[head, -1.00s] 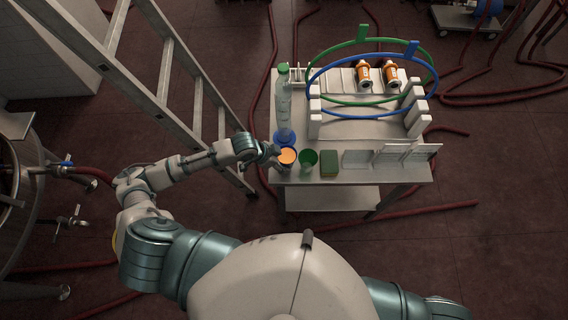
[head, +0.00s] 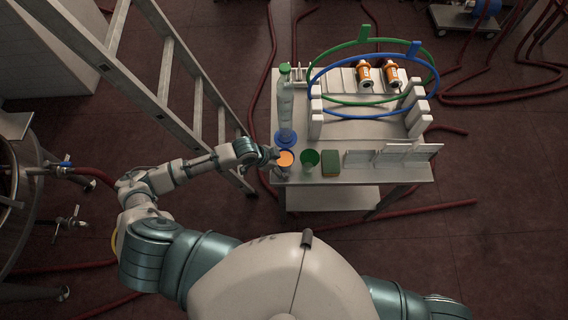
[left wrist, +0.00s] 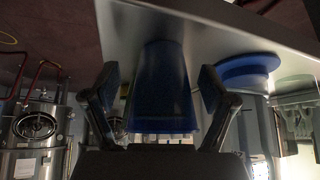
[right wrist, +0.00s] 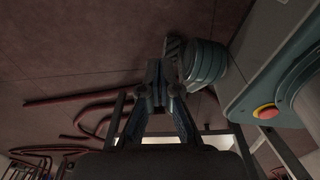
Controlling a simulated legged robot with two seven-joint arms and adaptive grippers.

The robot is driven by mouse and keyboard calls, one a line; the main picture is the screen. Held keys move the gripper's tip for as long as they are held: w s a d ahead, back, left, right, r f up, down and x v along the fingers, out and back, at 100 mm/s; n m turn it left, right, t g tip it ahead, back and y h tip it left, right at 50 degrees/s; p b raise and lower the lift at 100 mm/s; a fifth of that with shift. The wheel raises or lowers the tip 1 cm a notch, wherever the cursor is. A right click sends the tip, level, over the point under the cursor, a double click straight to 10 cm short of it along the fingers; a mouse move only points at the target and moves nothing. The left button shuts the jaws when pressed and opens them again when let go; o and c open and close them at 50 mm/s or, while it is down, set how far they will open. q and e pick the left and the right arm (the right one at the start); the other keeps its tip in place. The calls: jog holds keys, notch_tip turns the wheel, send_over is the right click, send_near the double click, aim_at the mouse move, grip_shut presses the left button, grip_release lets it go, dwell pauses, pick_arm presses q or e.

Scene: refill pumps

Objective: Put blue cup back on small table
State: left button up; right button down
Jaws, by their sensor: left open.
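The blue cup (head: 285,169) with an orange-looking inside stands near the front left corner of the small table (head: 390,174). In the left wrist view the blue cup (left wrist: 160,90) shows upside down, its narrow base against the tabletop. My left gripper (head: 277,160) is at the cup; in its wrist view the two open fingers (left wrist: 158,88) stand on either side of the cup, with gaps visible. My right gripper (right wrist: 162,88) has its fingertips together, with nothing visible between them; it is outside the head view.
A rack with hoops (head: 365,115) fills the back. A ladder (head: 165,75) leans at left.

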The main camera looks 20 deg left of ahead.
pick_arm(q)
jog(key=shift+v, duration=5.75)
jog(key=s+d+f+n+t, duration=0.1)
jog(key=s+d+f+n, duration=0.15)
jog(key=s+d, duration=0.35)
jog(key=s+a+f+n+y, duration=0.5)
jog(key=s+a+f+n, duration=0.15)
jog(key=s+a, duration=0.35)
notch_tip(320, 180, down, 23)
jog(key=g, duration=0.2)
jog(key=s+a+f+g, duration=0.1)
jog(key=s+a+f, duration=0.1)
jog(key=s+f, duration=1.7)
jog(key=shift+s+a, duration=0.2)
jog(key=shift+a, duration=0.2)
pick_arm(e)
jog(key=shift+a+r, duration=0.3)
jog(key=shift+a, duration=0.6)
